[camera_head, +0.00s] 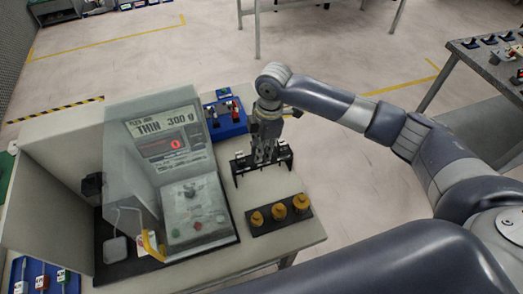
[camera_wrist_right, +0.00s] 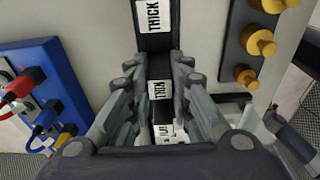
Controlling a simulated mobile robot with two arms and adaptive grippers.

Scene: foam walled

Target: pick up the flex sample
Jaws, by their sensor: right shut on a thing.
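My right gripper (camera_head: 264,152) reaches down over a black rack (camera_head: 238,180) on the bench. In the right wrist view the gripper (camera_wrist_right: 160,75) has its fingers on either side of a black strip with white labels. Two labels read THICK, one beyond the fingertips (camera_wrist_right: 153,15) and one between them (camera_wrist_right: 160,90). A third label (camera_wrist_right: 165,131), closer to the palm and partly hidden, seems to read FLEX; I take it as the flex sample. The gripper is shut on it. My left gripper is not in view.
Yellow weights (camera_head: 279,211) stand on a dark tray in front of the rack. A blue holder (camera_head: 228,118) with plugs is behind it. To the left are a clear panel and a screen (camera_head: 168,135) reading THIN 300 g, above a control box (camera_head: 193,218).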

